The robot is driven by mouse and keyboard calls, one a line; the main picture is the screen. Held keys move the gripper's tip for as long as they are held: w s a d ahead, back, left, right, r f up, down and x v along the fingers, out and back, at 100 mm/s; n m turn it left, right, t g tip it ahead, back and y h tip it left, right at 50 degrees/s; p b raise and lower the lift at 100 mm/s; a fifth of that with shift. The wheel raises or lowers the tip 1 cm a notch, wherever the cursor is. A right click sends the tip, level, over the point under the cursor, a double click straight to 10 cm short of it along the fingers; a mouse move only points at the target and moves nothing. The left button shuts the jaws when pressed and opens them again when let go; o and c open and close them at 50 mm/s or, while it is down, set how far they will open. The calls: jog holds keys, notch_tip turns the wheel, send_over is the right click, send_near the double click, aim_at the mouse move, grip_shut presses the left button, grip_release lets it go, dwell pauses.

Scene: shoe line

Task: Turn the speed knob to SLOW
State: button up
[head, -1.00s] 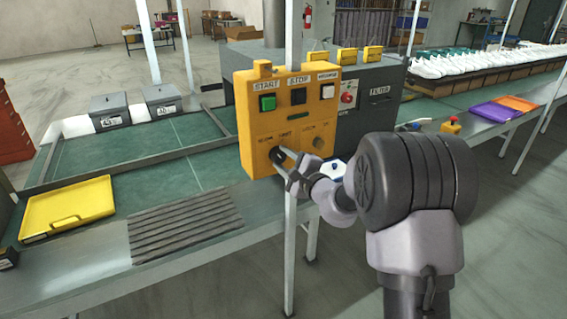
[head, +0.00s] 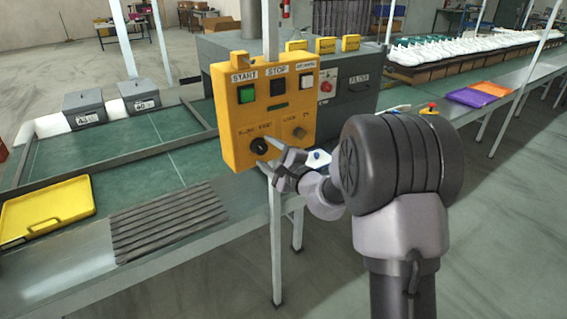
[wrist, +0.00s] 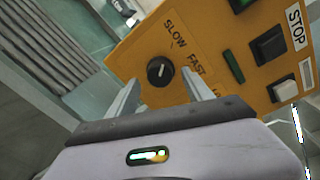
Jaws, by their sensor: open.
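The black round speed knob (head: 260,146) sits on the lower left of the yellow control panel (head: 240,116). In the wrist view the knob (wrist: 160,71) has a pale pointer mark, with the words SLOW (wrist: 175,33) and FAST (wrist: 196,63) printed beside it. The mark is too small to tell surely which word it points at. My gripper (head: 265,154) is open in front of the knob. In the wrist view its two fingers (wrist: 158,85) stand to either side and just short of the knob, with a visible gap and no clear contact.
The panel also carries a green START button (head: 246,94), a black STOP button (head: 278,88), a white button (head: 306,82) and a second small knob (head: 299,133). A post (head: 275,240) stands below the panel. A yellow tray (head: 45,212) lies on the line at left.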

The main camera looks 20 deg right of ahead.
jog(key=p+v, duration=0.2)
jog(key=v, duration=1.3)
jog(key=shift+s+d, duration=0.15)
jog(key=shift+s, duration=0.15)
jog(key=s+a+r+n+g+y, duration=0.3)
jog(key=s+a+r+n+y, duration=0.1)
jog(key=a, duration=0.5)
jog(key=s+a+n+g+y, duration=0.1)
jog(key=s+a+n+g, duration=0.8)
jog(key=s, duration=0.5)
jog(key=s+d+f+n+t+h, duration=0.1)
jog(key=s+d+n+h, duration=0.1)
jog(key=s+d+h, duration=0.6)
jog(key=shift+s+t+h, duration=0.3)
jog(key=shift+s, duration=0.4)
